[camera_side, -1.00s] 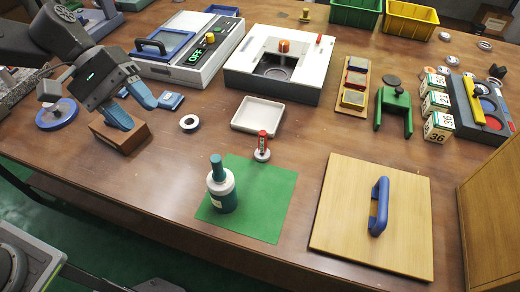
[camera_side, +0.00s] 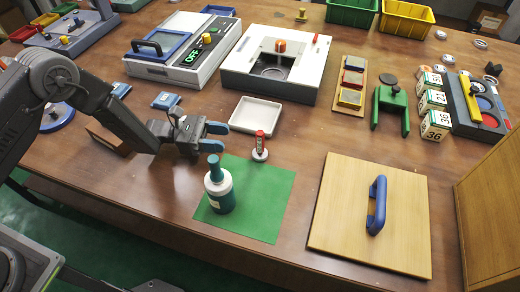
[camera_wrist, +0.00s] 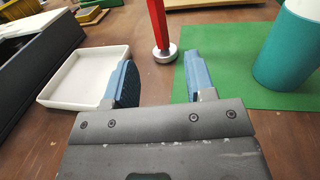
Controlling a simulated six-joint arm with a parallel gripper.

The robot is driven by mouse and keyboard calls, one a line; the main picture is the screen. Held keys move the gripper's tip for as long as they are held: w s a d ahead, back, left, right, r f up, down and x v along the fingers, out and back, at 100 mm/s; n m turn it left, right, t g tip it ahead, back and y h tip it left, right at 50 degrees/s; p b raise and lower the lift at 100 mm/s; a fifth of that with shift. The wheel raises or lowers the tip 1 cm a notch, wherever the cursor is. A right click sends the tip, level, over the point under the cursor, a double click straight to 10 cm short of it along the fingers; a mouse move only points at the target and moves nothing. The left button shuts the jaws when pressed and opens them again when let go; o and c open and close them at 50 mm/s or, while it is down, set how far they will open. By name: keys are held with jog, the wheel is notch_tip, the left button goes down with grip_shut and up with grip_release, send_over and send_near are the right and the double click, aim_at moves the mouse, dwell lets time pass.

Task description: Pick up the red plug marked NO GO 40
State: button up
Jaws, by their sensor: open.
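The red plug (camera_side: 260,139) stands upright on its round silver base at the back edge of the green mat (camera_side: 270,195). Any marking on it is too small to read. In the wrist view the red plug (camera_wrist: 159,27) rises ahead, between the lines of the two blue fingers. My gripper (camera_side: 215,139) is open and empty, low and to the left of the plug, its fingers pointing toward it without touching. In the wrist view my gripper (camera_wrist: 158,75) shows a clear gap between the fingertips.
A teal and white bottle (camera_side: 220,188) stands on the mat, close to my gripper's near side. A white tray (camera_side: 256,117) lies just behind the plug. A wooden board with a blue handle (camera_side: 377,205) lies to the right.

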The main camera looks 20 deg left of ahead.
aim_at(266, 154)
jog(key=d, duration=0.4)
jog(key=w+d, duration=0.1)
jog(key=d, duration=0.3)
jog(key=w+d, duration=0.1)
jog(key=d, duration=0.3)
jog(key=shift+w+d, duration=0.15)
jog(key=shift+d, duration=0.05)
grip_shut()
jog(key=shift+r, duration=0.15)
